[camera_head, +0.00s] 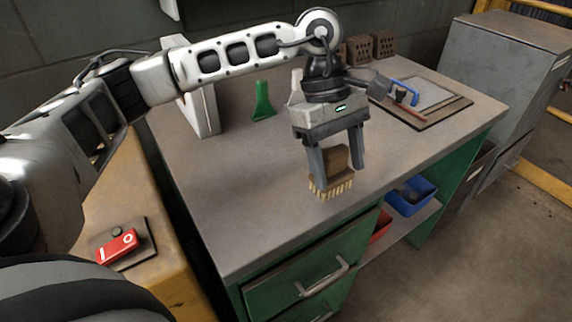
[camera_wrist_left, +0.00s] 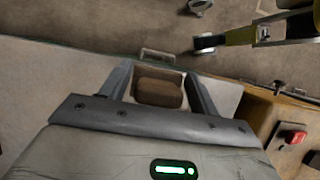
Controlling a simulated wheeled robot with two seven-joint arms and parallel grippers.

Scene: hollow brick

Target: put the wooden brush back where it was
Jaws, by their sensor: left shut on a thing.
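The wooden brush (camera_head: 337,160) has a brown block with pale bristles pointing down. My left gripper (camera_head: 339,172) points down over the front part of the grey workbench top (camera_head: 230,190), with its fingers on either side of the brush, shut on it. The bristles are at or just above the bench top; I cannot tell whether they touch. My right gripper is not in view.
Hollow bricks (camera_head: 383,44) stand at the back. A board (camera_head: 448,108) with a blue-handled tool lies at the right. The front left of the bench is clear.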

